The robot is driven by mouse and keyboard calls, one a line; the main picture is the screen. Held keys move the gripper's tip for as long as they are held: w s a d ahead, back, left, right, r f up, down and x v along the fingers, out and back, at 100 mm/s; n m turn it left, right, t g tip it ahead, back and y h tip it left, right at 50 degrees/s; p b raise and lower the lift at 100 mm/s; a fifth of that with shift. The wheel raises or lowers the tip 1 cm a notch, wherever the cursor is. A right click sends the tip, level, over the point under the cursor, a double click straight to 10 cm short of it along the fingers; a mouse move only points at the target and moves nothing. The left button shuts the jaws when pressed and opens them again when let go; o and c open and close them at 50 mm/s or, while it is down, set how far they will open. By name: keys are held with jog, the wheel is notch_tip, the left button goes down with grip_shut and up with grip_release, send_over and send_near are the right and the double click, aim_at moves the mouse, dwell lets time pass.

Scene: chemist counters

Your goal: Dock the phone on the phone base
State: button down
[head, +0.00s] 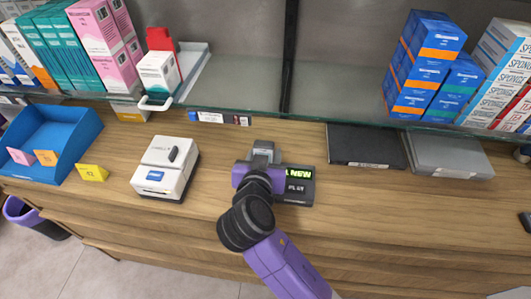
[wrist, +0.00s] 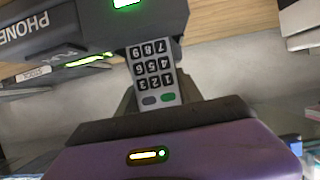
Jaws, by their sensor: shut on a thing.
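The phone base (head: 296,190) is a dark block with a lit green display on the wooden counter. In the wrist view the base (wrist: 35,42) fills the upper left, with white "PHONE" lettering and a green light. The grey phone (head: 263,150) shows above my gripper at the base's left side. Its keypad (wrist: 153,78) faces the wrist camera, and its far end meets the base's dark edge. My gripper (head: 260,165) is shut on the phone. My gripper and arm hide the phone's lower part and the base's left part; I cannot tell whether the phone is seated.
A white device (head: 166,168) stands to the left, with a yellow tag (head: 92,173) and blue tray (head: 80,125) beyond. A black flat box (head: 365,147) and grey box (head: 447,156) lie right. A glass shelf (head: 330,115) with medicine boxes overhangs the back.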

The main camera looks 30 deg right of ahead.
jog(key=c, duration=1.1)
grip_release()
jog(key=shift+o, duration=0.2)
jog(key=p+v, duration=0.3)
jog(key=v, duration=0.8)
jog(key=shift+f, duration=0.15)
